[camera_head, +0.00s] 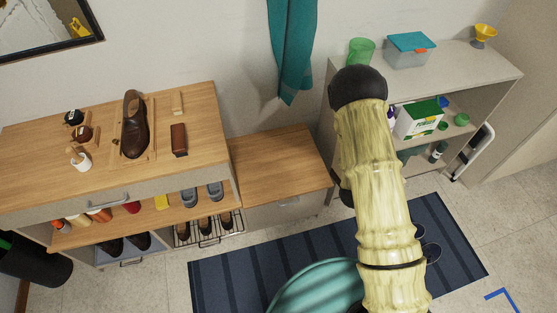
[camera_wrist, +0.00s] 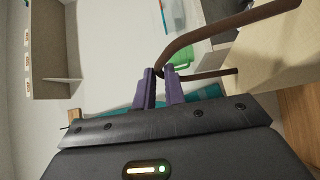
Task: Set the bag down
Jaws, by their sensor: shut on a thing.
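The bag's brown handle (camera_wrist: 215,30) shows in the wrist view, looping from the upper right to my fingertips. My gripper (camera_wrist: 158,78), with purple fingers, is shut on this handle near its bend. A pale tan surface (camera_wrist: 262,62) at the right, where the handle ends meet it, looks like the bag's body; most of it is cut off by the frame. In the head view my arm hides the gripper, and the bag cannot be made out.
A low wooden bench (camera_head: 275,165) has a clear top. On its left stands a shoe cabinet (camera_head: 205,110) with shoes and care items. On its right, a grey shelf (camera_head: 465,70) holds boxes and cups. A teal scarf (camera_head: 292,50) hangs above. A striped rug (camera_head: 235,285) lies in front.

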